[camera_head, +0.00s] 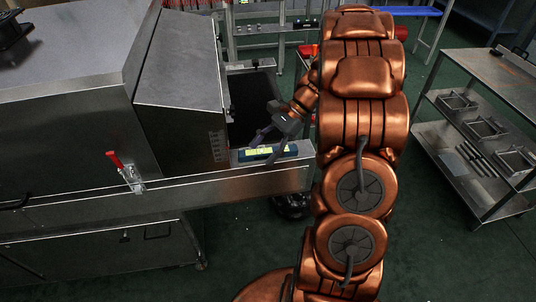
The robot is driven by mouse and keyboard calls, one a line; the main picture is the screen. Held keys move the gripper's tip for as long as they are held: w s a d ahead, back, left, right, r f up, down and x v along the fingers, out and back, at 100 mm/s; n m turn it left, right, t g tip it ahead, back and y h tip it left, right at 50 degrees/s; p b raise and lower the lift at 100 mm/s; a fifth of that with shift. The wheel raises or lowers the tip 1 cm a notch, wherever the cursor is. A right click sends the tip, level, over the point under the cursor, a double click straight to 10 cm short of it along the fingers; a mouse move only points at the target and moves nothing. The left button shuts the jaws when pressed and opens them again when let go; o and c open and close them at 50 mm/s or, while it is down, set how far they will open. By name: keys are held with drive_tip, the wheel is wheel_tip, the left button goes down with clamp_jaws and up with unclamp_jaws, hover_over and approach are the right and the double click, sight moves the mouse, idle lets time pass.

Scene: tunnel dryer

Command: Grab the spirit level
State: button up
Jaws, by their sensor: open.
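The spirit level (265,152) is a small dark-blue bar with a yellow-green face. It lies on the narrow metal ledge at the open end of the dryer, beside the dark conveyor belt. My gripper (262,150) is at the spirit level, with one finger near its left part and the other near its right part. The gripper is open. Whether a finger touches the level cannot be told at this size.
The steel dryer housing (180,90) stands close to the left of the level, with a red-handled clamp (121,165) on its side. A steel cart (490,130) with small trays stands at the right.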

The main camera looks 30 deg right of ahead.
sight(272, 150)
drive_tip(key=w+d+f+m+t+y, duration=0.1)
drive_tip(key=d+f+m, duration=0.1)
drive_tip(key=d, duration=0.2)
drive_tip(key=w+d+f+m+t, duration=0.1)
drive_tip(key=d+f+m+t, duration=0.1)
drive_tip(key=d, duration=0.3)
drive_tip(key=w+d+f+m+t+y, duration=0.1)
drive_tip(key=d+f+m+t, duration=0.1)
drive_tip(key=d, duration=0.3)
drive_tip(key=shift+w+f+y, duration=0.15)
drive_tip(key=shift+w+y, duration=0.15)
drive_tip(key=shift+p+x, duration=0.55)
drive_tip(key=shift+x, duration=0.7)
drive_tip(key=shift+t, duration=0.3)
drive_tip(key=p+x, duration=0.1)
drive_tip(key=x, duration=0.3)
drive_tip(key=shift+s+a+f+p, duration=0.1)
drive_tip(key=shift+s+p, duration=0.15)
drive_tip(key=shift+p, duration=0.15)
drive_tip(key=shift+w+a+f, duration=0.3)
drive_tip(key=shift+a, duration=0.1)
clamp_jaws()
